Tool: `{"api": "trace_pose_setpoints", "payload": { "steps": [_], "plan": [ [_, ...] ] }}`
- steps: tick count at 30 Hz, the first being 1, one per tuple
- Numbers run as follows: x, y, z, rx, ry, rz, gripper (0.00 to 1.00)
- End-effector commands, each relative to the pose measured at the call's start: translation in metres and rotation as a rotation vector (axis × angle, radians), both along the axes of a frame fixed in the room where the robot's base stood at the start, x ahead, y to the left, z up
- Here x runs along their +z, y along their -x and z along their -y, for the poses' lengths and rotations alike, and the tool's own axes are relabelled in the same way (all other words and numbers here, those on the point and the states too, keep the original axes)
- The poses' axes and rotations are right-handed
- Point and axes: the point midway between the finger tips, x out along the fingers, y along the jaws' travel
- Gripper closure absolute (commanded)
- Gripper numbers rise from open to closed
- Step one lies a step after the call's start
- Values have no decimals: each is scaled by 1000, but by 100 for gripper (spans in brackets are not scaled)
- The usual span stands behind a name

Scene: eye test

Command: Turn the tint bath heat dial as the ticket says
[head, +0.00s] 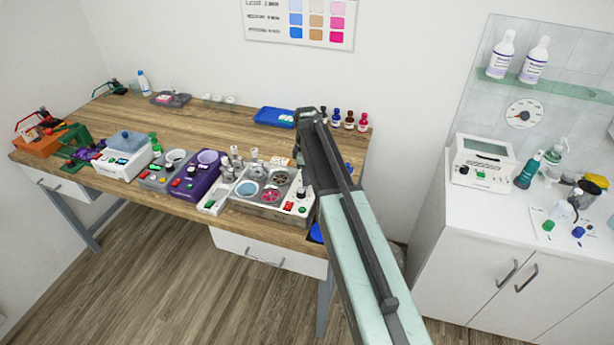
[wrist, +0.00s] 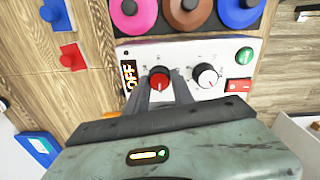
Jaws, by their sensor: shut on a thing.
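Small print around both dials is too small to read. My gripper (wrist: 163,90) is shut on the red dial, one finger on each side. A black display (wrist: 129,74) left of the dial reads OFF. My fingertips are hidden there. I see no readable ticket.
A green button (wrist: 244,55) and a red switch (wrist: 238,86) are right of the dials. Pink (wrist: 128,8), brown (wrist: 190,18) and blue (wrist: 236,14) round pieces border the panel's far edge. A purple bath (head: 203,180) stands on the desk (head: 175,118) to the left.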

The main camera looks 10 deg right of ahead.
Motion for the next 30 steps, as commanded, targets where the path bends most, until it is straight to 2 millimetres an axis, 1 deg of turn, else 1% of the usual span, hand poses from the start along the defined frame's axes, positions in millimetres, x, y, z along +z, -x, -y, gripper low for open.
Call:
{"api": "trace_pose_setpoints", "payload": {
  "steps": [8,30],
  "plan": [
    [0,-1,1,-174,1,0,100],
    [0,-2,1,-876,3,2,100]
  ]
}}
